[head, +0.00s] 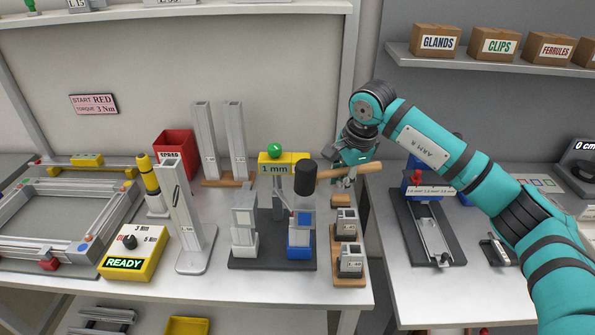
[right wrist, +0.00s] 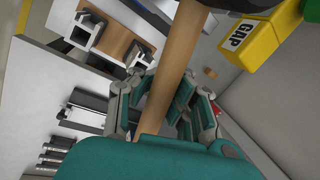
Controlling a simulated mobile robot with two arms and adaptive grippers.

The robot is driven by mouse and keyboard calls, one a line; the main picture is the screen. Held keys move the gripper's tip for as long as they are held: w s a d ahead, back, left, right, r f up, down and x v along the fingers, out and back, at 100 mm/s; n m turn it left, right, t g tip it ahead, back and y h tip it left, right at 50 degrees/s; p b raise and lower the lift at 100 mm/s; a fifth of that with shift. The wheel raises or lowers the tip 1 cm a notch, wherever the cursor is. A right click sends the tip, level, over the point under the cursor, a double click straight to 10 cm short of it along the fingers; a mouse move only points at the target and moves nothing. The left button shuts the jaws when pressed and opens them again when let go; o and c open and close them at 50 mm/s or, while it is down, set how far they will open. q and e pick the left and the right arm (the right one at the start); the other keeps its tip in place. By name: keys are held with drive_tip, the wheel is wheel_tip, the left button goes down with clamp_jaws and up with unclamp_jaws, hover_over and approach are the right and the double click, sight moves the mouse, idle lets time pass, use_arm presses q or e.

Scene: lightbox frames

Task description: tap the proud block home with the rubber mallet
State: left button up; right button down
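The mallet has a black cylindrical head (head: 305,178) and a wooden handle (head: 350,169). My right gripper (head: 352,160) is shut on the handle and holds it roughly level. In the right wrist view the handle (right wrist: 176,65) runs between the fingers (right wrist: 165,108). The black head hangs over the right-hand stack of a dark fixture (head: 272,264). That stack has a blue block (head: 299,246) low down and a grey part above, partly hidden by the head. I cannot tell whether they touch or which block stands proud. My left gripper is not in view.
A yellow "1 mm" gauge (head: 275,169) with a green ball stands behind the fixture. A wooden rack (head: 350,280) with metal blocks is right of it. A grey upright stand (head: 190,225) and a yellow READY box (head: 133,252) are on the left.

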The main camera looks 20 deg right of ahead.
drive_tip(key=shift+r, duration=0.15)
idle(0.7)
drive_tip(key=shift+a+r+p, duration=0.25)
drive_tip(key=shift+r+p, duration=0.2)
drive_tip(key=shift+r, duration=0.45)
drive_tip(key=shift+f, duration=0.1)
wheel_tip(320, 180, down, 8)
drive_tip(key=b, duration=0.5)
drive_tip(key=shift+r+b, duration=0.25)
drive_tip(key=shift+b, duration=0.1)
drive_tip(key=shift+r, duration=0.1)
wheel_tip(320, 180, up, 5)
drive_tip(key=p, duration=0.3)
